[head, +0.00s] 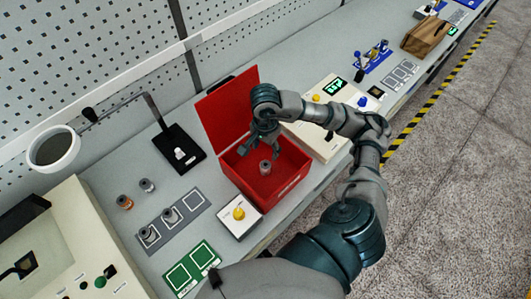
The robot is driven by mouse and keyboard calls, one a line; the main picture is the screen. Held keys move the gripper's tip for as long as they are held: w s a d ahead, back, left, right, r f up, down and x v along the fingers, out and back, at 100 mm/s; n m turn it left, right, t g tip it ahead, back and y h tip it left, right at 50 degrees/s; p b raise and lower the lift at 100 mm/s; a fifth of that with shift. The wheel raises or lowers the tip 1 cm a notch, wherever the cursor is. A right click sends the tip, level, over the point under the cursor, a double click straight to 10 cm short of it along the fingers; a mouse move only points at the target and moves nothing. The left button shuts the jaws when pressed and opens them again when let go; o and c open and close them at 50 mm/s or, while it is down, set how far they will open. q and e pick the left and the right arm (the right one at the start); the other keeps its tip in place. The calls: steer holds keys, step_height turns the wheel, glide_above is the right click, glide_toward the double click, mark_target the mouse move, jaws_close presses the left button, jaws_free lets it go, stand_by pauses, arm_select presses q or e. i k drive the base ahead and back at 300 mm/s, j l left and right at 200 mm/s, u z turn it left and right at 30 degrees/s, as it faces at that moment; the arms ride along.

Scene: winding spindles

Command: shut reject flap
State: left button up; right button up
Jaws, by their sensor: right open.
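The red reject box (286,191) stands on the bench in the middle of the head view. Its red flap (222,112) is raised, standing up at the back of the box. A grey and copper-toned spindle (265,167) stands inside the box. My right gripper (262,148) is over the box opening, in front of the flap and just above the spindle. Its fingers are open and seem to hold nothing. Whether the fingers touch the spindle or the flap I cannot tell. My left gripper is not in view.
Left of the box are a grey mat (172,222) with spindles, two loose spindles, and a black stand (178,150). A white box with a yellow knob (239,213) sits close in front. A cream console (318,140) stands right of the box. Perforated panel backs the bench.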

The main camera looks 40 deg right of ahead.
mark_target(225, 114)
steer(key=k, duration=1.5)
